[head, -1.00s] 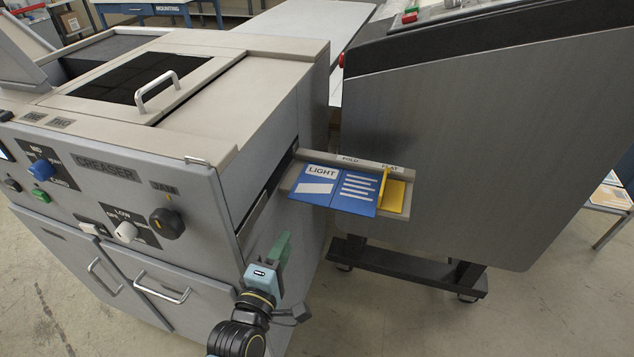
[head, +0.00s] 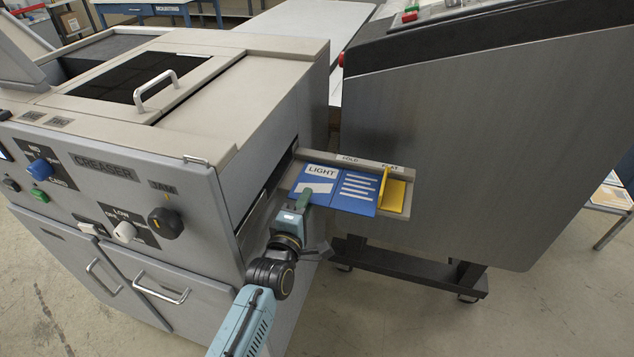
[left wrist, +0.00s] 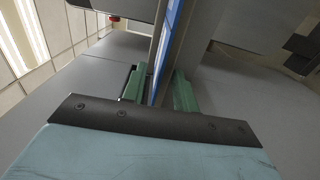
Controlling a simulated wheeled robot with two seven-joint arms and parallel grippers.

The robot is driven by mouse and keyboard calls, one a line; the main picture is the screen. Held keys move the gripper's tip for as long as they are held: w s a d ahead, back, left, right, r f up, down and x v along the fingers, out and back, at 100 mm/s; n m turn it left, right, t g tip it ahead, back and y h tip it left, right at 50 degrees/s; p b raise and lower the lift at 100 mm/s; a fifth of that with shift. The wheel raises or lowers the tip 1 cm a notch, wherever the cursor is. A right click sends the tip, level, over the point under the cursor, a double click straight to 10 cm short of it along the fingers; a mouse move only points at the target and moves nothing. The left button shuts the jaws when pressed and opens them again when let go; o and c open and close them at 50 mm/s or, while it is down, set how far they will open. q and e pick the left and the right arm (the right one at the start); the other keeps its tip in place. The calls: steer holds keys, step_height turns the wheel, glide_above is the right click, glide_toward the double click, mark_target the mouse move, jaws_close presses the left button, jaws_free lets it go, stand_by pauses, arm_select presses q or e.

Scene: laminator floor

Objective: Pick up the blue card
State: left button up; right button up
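The blue card (head: 358,188), with a white "LIGHT" label and white lines, lies on a small tray (head: 400,214) sticking out from the creaser's side. My left gripper (head: 304,197) is at the card's near left edge, and a green finger covers part of that edge. In the left wrist view my left gripper (left wrist: 161,84) is open, its green fingers apart on either side of the card (left wrist: 167,52), which is seen nearly edge-on. A gap shows between fingers and card; contact is hard to tell. My right gripper is not in view.
A yellow stop (head: 393,194) stands at the tray's right end, by the "FOLD" and "FLAT" labels. The grey creaser (head: 190,160) with knobs is left of the tray. A large grey machine (head: 480,150) stands close behind and right. Floor is open below the tray.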

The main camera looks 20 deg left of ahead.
arm_select(q)
steer(key=shift+w, duration=0.1)
jaws_close()
steer(key=shift+r, duration=0.1)
stand_by(0.4)
